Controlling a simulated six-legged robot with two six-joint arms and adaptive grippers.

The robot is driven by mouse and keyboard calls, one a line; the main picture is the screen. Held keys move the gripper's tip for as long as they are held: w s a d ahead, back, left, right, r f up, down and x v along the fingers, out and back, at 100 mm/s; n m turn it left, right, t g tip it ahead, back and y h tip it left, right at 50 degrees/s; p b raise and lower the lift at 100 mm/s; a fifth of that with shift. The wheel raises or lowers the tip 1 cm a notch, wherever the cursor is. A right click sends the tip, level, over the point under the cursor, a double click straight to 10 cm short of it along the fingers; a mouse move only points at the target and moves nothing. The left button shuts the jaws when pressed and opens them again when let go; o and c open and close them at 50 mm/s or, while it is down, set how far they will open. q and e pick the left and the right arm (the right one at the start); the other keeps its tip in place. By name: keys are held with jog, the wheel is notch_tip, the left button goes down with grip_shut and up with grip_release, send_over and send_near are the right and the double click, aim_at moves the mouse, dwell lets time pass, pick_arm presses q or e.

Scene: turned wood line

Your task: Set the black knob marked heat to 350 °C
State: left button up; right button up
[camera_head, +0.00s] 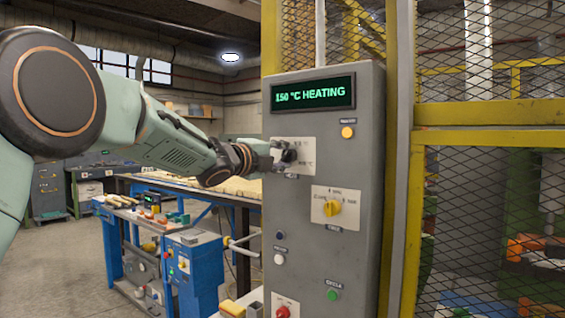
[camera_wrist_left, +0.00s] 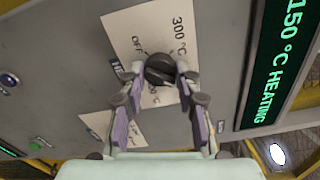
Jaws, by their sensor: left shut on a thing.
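The black knob (camera_head: 289,155) sits on a pale plate (camera_head: 308,143) on the grey control panel (camera_head: 360,210), below the display. My left gripper (camera_head: 277,154) is at the knob, its arm coming in from the left. In the left wrist view the gripper (camera_wrist_left: 160,80) has its two fingers shut around the black knob (camera_wrist_left: 161,68). The plate there reads "300 °C" and "OFF"; other marks are partly hidden by the fingers. The display (camera_head: 313,93) reads "150 °C HEATING" in green. My right gripper is not in view.
Below on the panel are a yellow knob (camera_head: 332,208), a green button (camera_head: 332,295) and a red knob (camera_head: 282,312). An amber lamp (camera_head: 347,132) is at the upper right. A yellow-framed mesh guard (camera_head: 490,140) stands at right. A blue workstation (camera_head: 193,265) stands at left.

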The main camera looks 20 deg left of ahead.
pick_arm(q)
jog(key=shift+f, duration=0.1)
dwell(0.5)
jog(key=o, duration=1.2)
jog(key=shift+c, duration=0.2)
jog(key=v, duration=1.2)
